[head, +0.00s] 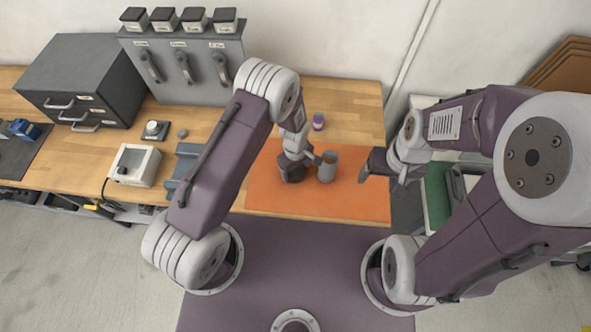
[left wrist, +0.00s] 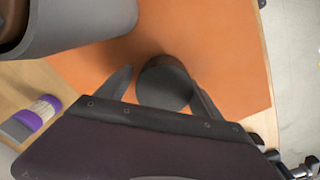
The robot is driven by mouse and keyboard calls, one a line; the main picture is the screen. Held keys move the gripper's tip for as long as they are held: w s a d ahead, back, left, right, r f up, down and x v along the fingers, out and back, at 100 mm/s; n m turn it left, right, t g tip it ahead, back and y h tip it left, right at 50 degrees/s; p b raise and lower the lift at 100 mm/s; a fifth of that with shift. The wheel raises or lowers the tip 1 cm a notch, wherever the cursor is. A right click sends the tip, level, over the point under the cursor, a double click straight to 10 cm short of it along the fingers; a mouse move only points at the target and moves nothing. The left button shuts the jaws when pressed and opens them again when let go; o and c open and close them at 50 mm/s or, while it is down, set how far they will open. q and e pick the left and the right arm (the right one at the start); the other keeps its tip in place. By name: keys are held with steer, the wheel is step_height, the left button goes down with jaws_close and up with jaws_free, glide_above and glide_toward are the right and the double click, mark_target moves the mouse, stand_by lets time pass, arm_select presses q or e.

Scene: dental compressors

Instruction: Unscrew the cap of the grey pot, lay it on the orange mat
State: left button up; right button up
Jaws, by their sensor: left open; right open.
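The grey pot (head: 326,170) stands upright on the orange mat (head: 350,197). In the left wrist view the pot (left wrist: 85,28) fills the top left corner, its top uncapped and brown inside. A dark grey round cap (left wrist: 163,88) is between the fingers of my left gripper (left wrist: 158,88), over the mat; I cannot tell whether it touches the mat. My left gripper is open, just left of the pot in the head view (head: 293,178). There the gripper hides most of the cap. My right gripper (head: 364,172) is open and empty, right of the pot above the mat.
A small purple-and-white container (head: 318,121) stands on the wooden bench behind the mat. A white box (head: 134,165) and a grey drawer cabinet (head: 85,78) are to the left. A grey panel with handles (head: 187,65) stands at the back. The mat's front and right parts are clear.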

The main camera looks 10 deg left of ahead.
mark_target(294, 170)
arm_select(q)
steer(key=shift+s+a+f, duration=0.25)
steer(key=shift+s+f, duration=0.45)
arm_select(e)
steer(key=shift+s+a+f, duration=0.1)
steer(key=shift+f, duration=0.15)
arm_select(q)
steer(key=shift+r+p, duration=0.3)
steer(key=shift+r, duration=0.05)
steer(key=shift+w+r+p, duration=0.15)
steer(key=shift+r+p, duration=0.35)
steer(key=r, duration=0.1)
steer(key=w+r+b, duration=0.1)
steer(key=shift+r, duration=0.4)
steer(key=r, duration=0.2)
steer(key=r+b, duration=0.1)
steer(key=r, duration=0.5)
steer(key=shift+s+b, duration=0.3)
steer(key=shift+w+r, duration=0.2)
steer(key=shift+r, duration=0.3)
arm_select(e)
steer(key=shift+w+f, duration=0.45)
steer(key=shift+f, duration=0.1)
